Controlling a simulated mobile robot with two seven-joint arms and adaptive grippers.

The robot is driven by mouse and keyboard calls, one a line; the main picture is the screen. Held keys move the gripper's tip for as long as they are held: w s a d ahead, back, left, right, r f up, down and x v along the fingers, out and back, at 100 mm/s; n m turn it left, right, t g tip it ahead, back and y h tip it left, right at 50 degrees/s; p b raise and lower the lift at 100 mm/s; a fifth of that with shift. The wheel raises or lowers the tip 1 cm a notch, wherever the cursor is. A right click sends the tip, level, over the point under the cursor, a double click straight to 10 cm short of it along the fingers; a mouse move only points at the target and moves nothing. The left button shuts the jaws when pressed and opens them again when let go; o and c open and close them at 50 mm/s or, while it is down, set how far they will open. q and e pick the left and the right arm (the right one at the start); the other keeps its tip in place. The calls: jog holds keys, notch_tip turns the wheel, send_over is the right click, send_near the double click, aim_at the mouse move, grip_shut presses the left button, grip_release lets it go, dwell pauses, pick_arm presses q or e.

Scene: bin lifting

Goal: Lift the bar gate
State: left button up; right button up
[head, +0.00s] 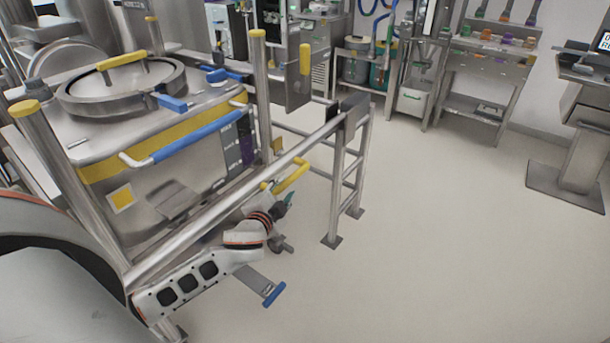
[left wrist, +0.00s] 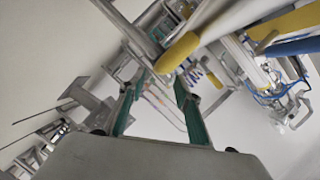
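The bar gate (head: 220,200) is a long metal bar that runs slantwise across the front of a steel bin frame, level between a left post and a short post stand on the right. A yellow handle (head: 291,178) sticks out on the near side of the bar, and its rounded yellow end shows in the left wrist view (left wrist: 177,53). My left gripper (head: 286,203) is below the bar, just under the handle. Its green-lined fingers (left wrist: 155,88) are apart and empty, with the handle end beyond the tips. Contact is not visible. My right gripper is not in view.
A steel bin (head: 150,175) with a round lid and blue handles stands behind the bar. The frame's right post stand (head: 346,180) is close to my left gripper. Shelves (head: 485,70) and a console (head: 580,130) stand farther back. The floor at right is clear.

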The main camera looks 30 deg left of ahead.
aim_at(289, 182)
pick_arm(q)
jog(key=shift+b+x, duration=0.5)
jog(key=shift+x, duration=3)
grip_shut()
